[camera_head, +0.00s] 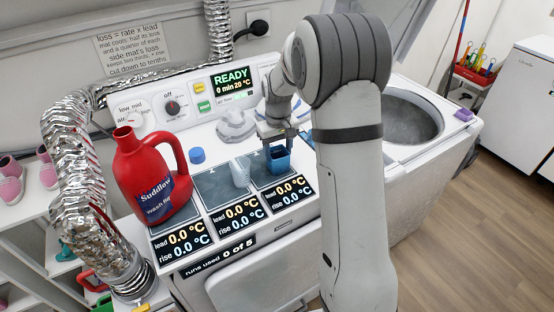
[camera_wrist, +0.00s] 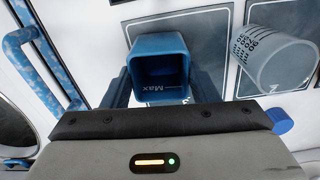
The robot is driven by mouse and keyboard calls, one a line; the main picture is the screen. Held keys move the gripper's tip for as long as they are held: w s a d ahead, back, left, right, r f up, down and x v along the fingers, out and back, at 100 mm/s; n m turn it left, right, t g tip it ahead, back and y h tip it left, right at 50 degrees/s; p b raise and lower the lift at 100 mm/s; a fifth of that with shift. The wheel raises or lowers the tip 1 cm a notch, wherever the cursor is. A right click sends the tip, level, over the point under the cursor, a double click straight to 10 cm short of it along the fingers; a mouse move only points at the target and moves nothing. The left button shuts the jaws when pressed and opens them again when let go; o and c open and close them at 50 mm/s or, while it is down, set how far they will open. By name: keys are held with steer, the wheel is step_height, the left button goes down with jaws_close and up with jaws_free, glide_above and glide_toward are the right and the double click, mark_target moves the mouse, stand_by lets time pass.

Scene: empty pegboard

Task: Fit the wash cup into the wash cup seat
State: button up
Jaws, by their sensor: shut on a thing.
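My gripper (camera_head: 277,136) is shut on a blue, square, open-topped cup (camera_head: 278,161) marked "Max", which I take to be the wash cup. In the wrist view the cup (camera_wrist: 160,66) sits between the two fingers (camera_wrist: 162,92), its mouth facing the camera, and its inside looks empty. In the head view it appears upright over the right-hand dark mat (camera_head: 262,181); I cannot tell whether it touches it. I cannot make out the wash cup seat for certain in either view.
A red detergent jug (camera_head: 150,178) stands on the left mat. A grey-white moulded piece (camera_head: 236,125) lies behind. An open drum (camera_head: 412,112) is to the right.

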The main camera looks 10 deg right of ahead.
steer(key=shift+r, duration=0.15)
step_height(320, 180, up, 10)
steer(key=b, duration=0.1)
steer(key=shift+f, duration=0.2)
stand_by(0.6)
